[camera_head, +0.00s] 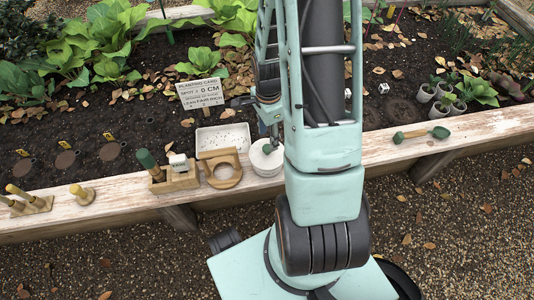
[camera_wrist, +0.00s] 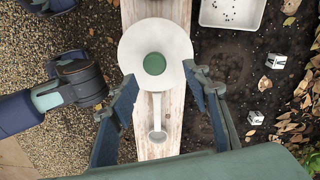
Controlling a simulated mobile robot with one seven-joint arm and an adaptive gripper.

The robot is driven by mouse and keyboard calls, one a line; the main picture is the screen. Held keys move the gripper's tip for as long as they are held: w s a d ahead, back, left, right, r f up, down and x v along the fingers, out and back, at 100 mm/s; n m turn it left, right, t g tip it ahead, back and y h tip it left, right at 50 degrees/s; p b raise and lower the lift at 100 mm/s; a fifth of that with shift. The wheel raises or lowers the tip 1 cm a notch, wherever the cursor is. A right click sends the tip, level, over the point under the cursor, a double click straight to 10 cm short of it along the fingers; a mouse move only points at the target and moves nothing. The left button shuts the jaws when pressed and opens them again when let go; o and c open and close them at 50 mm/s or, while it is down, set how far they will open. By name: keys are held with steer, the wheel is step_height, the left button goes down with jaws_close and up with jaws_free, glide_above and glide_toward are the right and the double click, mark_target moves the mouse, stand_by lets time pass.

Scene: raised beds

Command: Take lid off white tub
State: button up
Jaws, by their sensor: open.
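The white tub (camera_head: 266,161) stands on the wooden plank edge of the bed, partly hidden by my arm in the head view. Its round white lid (camera_wrist: 133,47) with a green knob (camera_wrist: 154,64) shows from above in the wrist view; the lid is on and covers the tub. My gripper (camera_wrist: 161,82) is open and empty above the tub, its fingers spread to either side of the lid's lower part in the wrist view. The knob lies between and slightly beyond the fingertips. In the head view my gripper (camera_head: 271,138) hangs just over the lid.
A white tray (camera_head: 222,137) with dark specks sits behind the tub. A wooden ring stand (camera_head: 222,183) and a block holding a green-handled tool (camera_head: 151,163) are to the left. A pale spoon-like item (camera_wrist: 157,135) lies on the plank.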

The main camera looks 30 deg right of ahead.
mark_target(267, 148)
steer(key=f, duration=0.1)
steer(key=f+b, duration=0.1)
steer(key=f, duration=0.1)
steer(key=f+b, duration=0.1)
steer(key=f, duration=0.1)
steer(key=shift+s+a, duration=0.35)
steer(key=shift+f, duration=0.4)
steer(key=c, duration=1.2)
steer(key=shift+o, duration=0.2)
steer(key=shift+r, duration=0.1)
